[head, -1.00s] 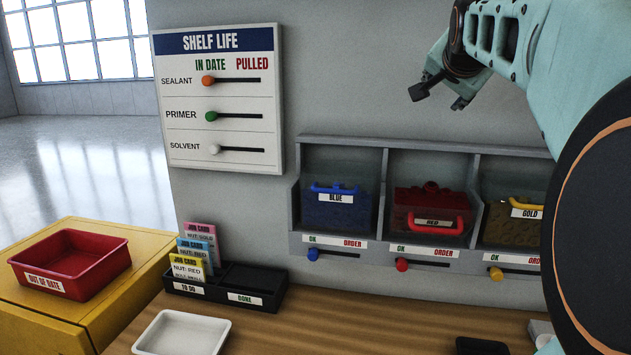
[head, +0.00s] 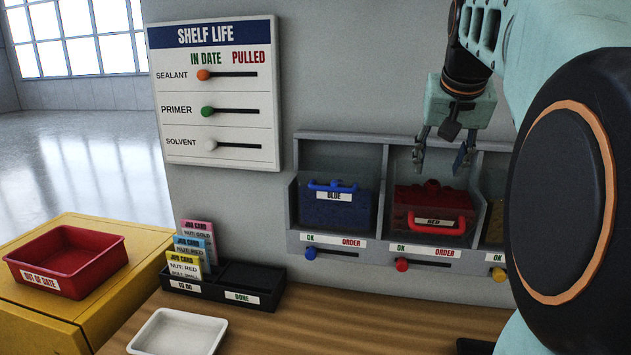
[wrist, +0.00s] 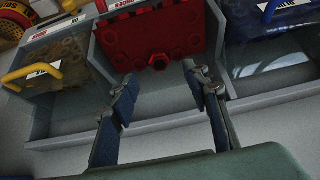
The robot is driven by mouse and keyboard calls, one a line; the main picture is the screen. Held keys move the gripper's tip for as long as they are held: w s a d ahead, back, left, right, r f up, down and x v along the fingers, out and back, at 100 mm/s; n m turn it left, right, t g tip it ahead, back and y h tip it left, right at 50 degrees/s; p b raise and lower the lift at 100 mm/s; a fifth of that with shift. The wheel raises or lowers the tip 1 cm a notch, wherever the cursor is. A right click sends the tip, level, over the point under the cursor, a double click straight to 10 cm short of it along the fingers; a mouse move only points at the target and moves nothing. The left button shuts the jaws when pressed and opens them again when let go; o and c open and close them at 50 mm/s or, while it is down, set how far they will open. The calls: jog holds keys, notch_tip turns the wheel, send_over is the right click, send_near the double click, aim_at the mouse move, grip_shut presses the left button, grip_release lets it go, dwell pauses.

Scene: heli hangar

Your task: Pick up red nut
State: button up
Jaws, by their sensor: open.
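The red bin (head: 407,218) sits in the middle bay of the grey wall rack, with a red handle and a RED label on its front. Its top is red with hexagonal shapes. A small red hexagonal piece, which looks like the red nut (head: 432,187), stands up there; in the wrist view the red nut (wrist: 158,62) shows at the bin's near edge, between the fingertips in the picture. My gripper (head: 441,160) is open and empty, pointing down above the red bin. In the wrist view my gripper (wrist: 160,76) has its fingers spread on either side of the nut, apparently not touching it.
The blue bin (head: 345,215) is left of the red one, the gold bin (head: 495,222) right, partly behind my arm. Rack dividers (head: 383,190) flank the bay. Below are a card holder (head: 232,290), a white tray (head: 178,333) and a red OUT OF DATE tray (head: 66,262).

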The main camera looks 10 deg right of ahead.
aim_at(433, 182)
jog(key=x, duration=0.5)
jog(key=shift+w+d+f, duration=0.1)
jog(key=shift+w+f, duration=0.05)
jog(key=shift+f, duration=0.2)
jog(key=c, duration=1)
